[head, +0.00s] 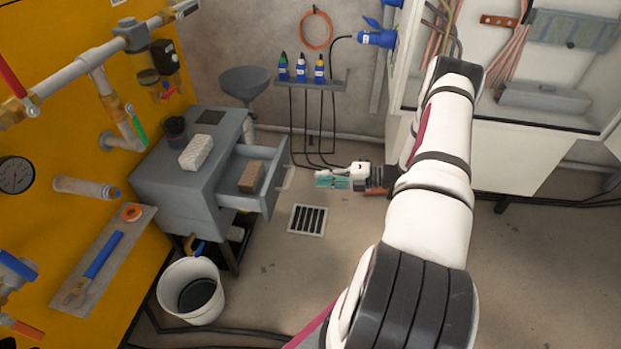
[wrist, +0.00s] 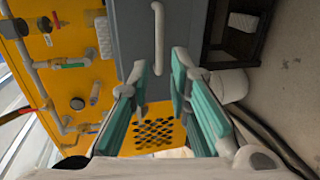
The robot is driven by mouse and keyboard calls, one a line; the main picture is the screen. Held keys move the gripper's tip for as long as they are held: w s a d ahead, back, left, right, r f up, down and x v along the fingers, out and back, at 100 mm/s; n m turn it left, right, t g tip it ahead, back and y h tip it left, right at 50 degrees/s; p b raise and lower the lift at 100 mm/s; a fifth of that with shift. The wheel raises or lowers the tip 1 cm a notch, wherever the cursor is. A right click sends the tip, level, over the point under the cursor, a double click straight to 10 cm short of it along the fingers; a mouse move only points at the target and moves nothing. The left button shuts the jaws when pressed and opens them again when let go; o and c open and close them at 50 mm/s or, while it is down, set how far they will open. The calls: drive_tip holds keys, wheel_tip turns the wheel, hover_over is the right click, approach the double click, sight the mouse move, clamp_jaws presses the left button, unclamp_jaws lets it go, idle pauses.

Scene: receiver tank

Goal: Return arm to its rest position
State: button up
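My white arm reaches from the bottom of the head view toward the middle. My gripper (head: 333,180) hangs in the air to the right of the open cabinet drawer, apart from it. In the wrist view its two teal-padded fingers (wrist: 160,72) stand apart with a clear gap and nothing between them. The pale drawer handle (wrist: 158,40) shows beyond the fingertips in the wrist view.
The grey cabinet (head: 175,178) has an open drawer (head: 270,192) holding a brown block (head: 252,177). A white block (head: 196,153) lies on top. A bucket (head: 190,292) stands in front. A white enclosure (head: 525,155) is at right. Floor (head: 540,260) at lower right is clear.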

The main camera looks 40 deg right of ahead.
drive_tip(key=shift+s+d+r, duration=0.1)
drive_tip(key=shift+s+d, duration=0.15)
drive_tip(key=shift+s, duration=0.1)
idle(0.3)
